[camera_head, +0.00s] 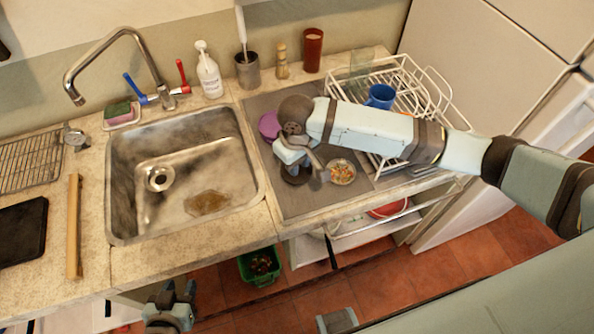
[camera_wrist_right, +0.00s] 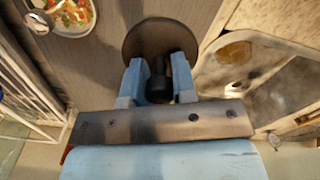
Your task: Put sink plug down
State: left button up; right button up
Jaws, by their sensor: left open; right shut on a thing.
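The sink plug (camera_wrist_right: 150,35) is a dark round disc with a black knob. My right gripper (camera_wrist_right: 160,85) is shut on that knob, one pale blue finger on each side. In the head view the plug (camera_head: 293,176) shows as a dark round shape under my right gripper (camera_head: 303,165), over the grey drainboard (camera_head: 303,208) right of the sink. I cannot tell whether the disc touches the surface. The sink (camera_head: 205,160) is empty, with stains and an open drain (camera_head: 160,178). My left gripper (camera_head: 172,308) is open and empty, low in front of the counter.
A small bowl of food scraps (camera_head: 342,172) stands close right of the plug. A purple round item (camera_head: 269,126) lies behind it. A white dish rack (camera_head: 440,98) with a blue cup (camera_head: 380,96) is further right. The drainboard's front part is clear.

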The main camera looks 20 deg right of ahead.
jog(key=shift+f, duration=2.4)
jog(key=o, duration=0.9)
jog(key=shift+f, duration=0.1)
notch_tip(320, 180, up, 12)
jog(key=shift+r+b, duration=0.15)
jog(key=shift+b, duration=0.15)
jog(key=shift+s, duration=0.15)
